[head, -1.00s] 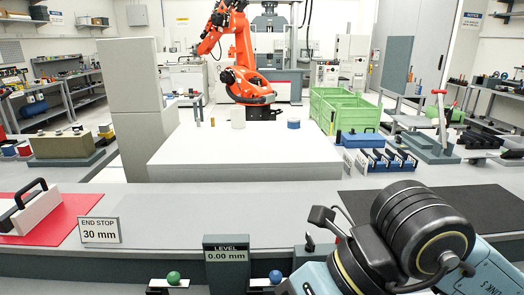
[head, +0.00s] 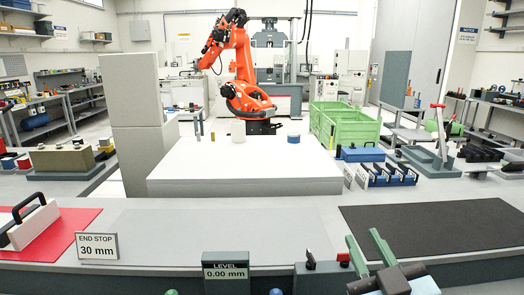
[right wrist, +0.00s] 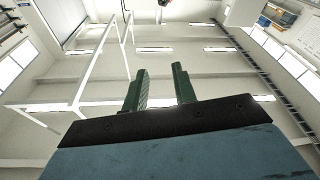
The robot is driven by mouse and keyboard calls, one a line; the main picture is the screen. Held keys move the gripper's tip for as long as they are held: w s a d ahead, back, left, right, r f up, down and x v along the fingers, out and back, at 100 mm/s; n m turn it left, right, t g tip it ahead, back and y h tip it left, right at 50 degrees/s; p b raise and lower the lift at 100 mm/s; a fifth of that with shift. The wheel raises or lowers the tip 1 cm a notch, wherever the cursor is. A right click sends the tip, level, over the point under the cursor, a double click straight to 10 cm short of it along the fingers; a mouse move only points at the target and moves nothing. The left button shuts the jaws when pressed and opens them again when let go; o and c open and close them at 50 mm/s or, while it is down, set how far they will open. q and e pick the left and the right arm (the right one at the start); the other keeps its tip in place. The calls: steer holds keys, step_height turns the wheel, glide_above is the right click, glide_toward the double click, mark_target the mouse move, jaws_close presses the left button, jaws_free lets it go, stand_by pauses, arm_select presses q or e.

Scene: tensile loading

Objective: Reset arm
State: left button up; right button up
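My right gripper (head: 369,250) is at the bottom right of the head view, in front of the black mat's near edge. Its two green fingers point up and stand apart with nothing between them. In the right wrist view the same fingers (right wrist: 161,88) show a clear gap, with only the ceiling and walls of the room behind. My left gripper is not in view.
A black mat (head: 430,229) lies bare on the right of the bench. A red mat (head: 75,222) with a white, black-handled block (head: 32,225) is at left. "END STOP" (head: 97,246) and "LEVEL" (head: 226,272) signs stand in front. An orange robot arm (head: 245,75) stands behind.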

steer(key=s+d+f+m+g+h, duration=0.1)
steer(key=s+d+f+g, duration=0.15)
steer(key=f, duration=0.35)
steer(key=s+d+f+m+g+h, duration=0.1)
steer(key=s+f+g, duration=0.15)
steer(key=f, duration=0.35)
steer(key=s+d+f+m+g+h, duration=0.1)
steer(key=f+g, duration=0.3)
steer(key=f, duration=0.2)
steer(key=s+f+g, duration=0.8)
steer(key=s+f, duration=0.4)
steer(key=s, duration=0.3)
step_height(320, 180, down, 24)
steer(key=s+r+n+g, duration=0.1)
steer(key=s+d+f, duration=0.1)
steer(key=s+f, duration=0.7)
steer(key=s+d+f+g, duration=0.1)
steer(key=s+d+f, duration=0.1)
steer(key=s+f, duration=0.5)
steer(key=shift+s+d+f, duration=0.3)
steer(key=shift+s+f, duration=0.1)
steer(key=shift+s, duration=0.35)
